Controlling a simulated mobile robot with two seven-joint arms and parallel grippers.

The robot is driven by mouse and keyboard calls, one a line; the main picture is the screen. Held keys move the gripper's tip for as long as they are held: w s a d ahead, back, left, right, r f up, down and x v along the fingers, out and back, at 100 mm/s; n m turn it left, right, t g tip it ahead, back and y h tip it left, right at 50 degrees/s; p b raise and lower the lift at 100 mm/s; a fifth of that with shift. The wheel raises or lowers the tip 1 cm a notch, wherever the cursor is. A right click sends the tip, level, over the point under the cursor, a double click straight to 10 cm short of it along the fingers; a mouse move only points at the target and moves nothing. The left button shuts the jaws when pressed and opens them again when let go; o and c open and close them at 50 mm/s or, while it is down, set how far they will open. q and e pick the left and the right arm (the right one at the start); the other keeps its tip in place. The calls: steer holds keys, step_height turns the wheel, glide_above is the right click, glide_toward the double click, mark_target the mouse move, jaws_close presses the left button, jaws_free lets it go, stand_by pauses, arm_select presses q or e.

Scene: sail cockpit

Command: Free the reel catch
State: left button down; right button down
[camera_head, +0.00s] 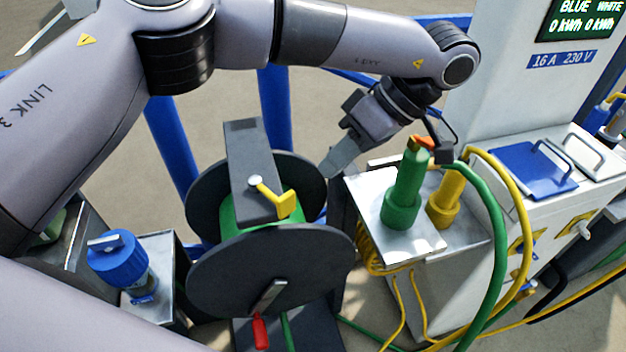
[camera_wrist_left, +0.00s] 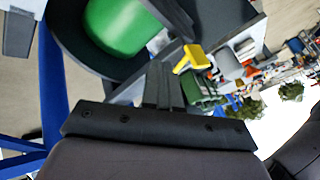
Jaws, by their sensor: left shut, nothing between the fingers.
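The reel (camera_head: 270,270) has two dark round flanges with green hose between them; its green winding (camera_wrist_left: 115,30) also shows in the left wrist view. A grey bracket (camera_head: 250,165) spans its top. The catch is a yellow lever (camera_head: 278,200) on a pale pivot on this bracket; in the left wrist view the yellow lever (camera_wrist_left: 190,57) shows beyond my fingers. My left gripper (camera_head: 335,168) is shut and empty, beside the reel's far right rim and apart from the lever. Its closed fingers (camera_wrist_left: 165,85) show in the left wrist view. My right gripper is not in view.
A blue capped fitting (camera_head: 118,262) stands left of the reel. Right of it, a green plug (camera_head: 405,190) and a yellow plug (camera_head: 445,195) stand on metal plates, with looping cables. A white power post (camera_head: 500,105) and blue rails (camera_head: 275,105) stand behind.

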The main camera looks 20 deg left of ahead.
mark_target(281, 206)
arm_select(q)
steer(key=shift+s+a+f+p, duration=0.25)
steer(key=shift+s+a, duration=0.4)
steer(key=shift+s, duration=0.3)
steer(key=shift+s+a+f+p, duration=0.15)
steer(key=shift+s+a+p, duration=0.1)
steer(key=shift+s+a, duration=0.55)
steer(key=shift+s+d, duration=0.2)
steer(key=shift+s, duration=0.05)
steer(key=shift+s+m, duration=0.2)
steer(key=shift+m, duration=0.2)
steer(key=shift+s+t, duration=0.1)
steer(key=shift+t, duration=0.2)
steer(key=shift+s+a+m+t, duration=0.1)
steer(key=shift+s+m+t, duration=0.2)
steer(key=shift+s+m, duration=0.3)
steer(key=m, duration=0.1)
steer(key=s+m+t+b, duration=0.1)
steer(key=shift+s+a+m+t+y+b, duration=0.3)
steer(key=shift+a, duration=0.05)
steer(key=shift+s+a+m+t, duration=0.25)
steer(key=shift+s+m+t, duration=0.15)
steer(key=shift+m, duration=0.2)
